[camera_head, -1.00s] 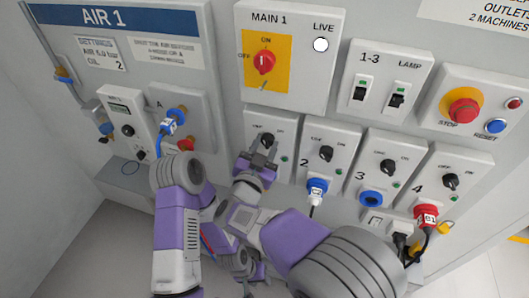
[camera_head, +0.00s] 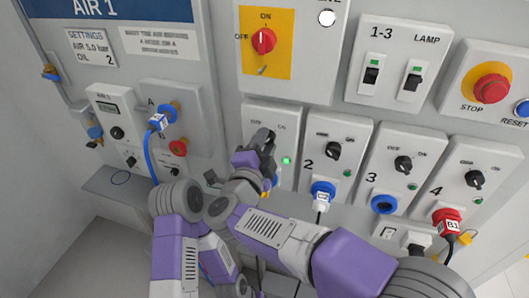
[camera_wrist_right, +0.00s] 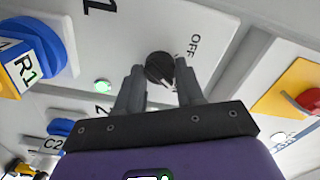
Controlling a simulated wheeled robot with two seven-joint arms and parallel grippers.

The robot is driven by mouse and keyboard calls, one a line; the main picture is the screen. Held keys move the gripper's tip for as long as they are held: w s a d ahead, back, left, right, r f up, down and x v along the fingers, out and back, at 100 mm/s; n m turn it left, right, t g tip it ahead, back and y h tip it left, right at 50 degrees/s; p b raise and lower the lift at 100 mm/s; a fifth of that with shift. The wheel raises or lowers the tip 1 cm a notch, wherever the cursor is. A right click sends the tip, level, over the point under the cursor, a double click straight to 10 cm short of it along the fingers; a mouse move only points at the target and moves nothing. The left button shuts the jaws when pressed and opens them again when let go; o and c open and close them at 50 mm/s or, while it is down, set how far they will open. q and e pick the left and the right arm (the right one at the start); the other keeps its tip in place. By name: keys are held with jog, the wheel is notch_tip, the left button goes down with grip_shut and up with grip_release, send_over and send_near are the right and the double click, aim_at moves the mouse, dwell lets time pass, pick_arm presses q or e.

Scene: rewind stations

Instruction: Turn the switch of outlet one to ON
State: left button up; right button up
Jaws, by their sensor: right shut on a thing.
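The outlet one panel (camera_head: 257,112) sits below the main switch box, left of outlet two. My right gripper (camera_head: 262,140) is at its black switch knob and covers most of it in the head view. In the right wrist view the knob (camera_wrist_right: 160,68) sits between the fingertips of my right gripper (camera_wrist_right: 160,82), which are shut on it. Its white mark points down and slightly right there, with OFF printed beside it. The outlet's green lamp (camera_head: 286,160) glows brightly, also in the right wrist view (camera_wrist_right: 102,86). My left gripper cannot be made out.
Outlet two's switch (camera_head: 333,150) and blue plug (camera_head: 322,194) are close on the right. The red main switch (camera_head: 263,41) is above. A blue hose (camera_head: 150,150) hangs left of my right gripper. A red stop button (camera_head: 491,88) is at far right.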

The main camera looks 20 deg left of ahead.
jog(key=shift+f+m+b, duration=0.1)
jog(key=shift+m+b, duration=0.7)
jog(key=shift+m, duration=0.3)
jog(key=o, duration=1)
jog(key=shift+o, duration=0.2)
jog(key=shift+s, duration=0.1)
jog(key=s+p, duration=0.1)
jog(key=s, duration=0.6)
jog(key=shift+s+a, duration=0.2)
jog(key=shift+s, duration=0.05)
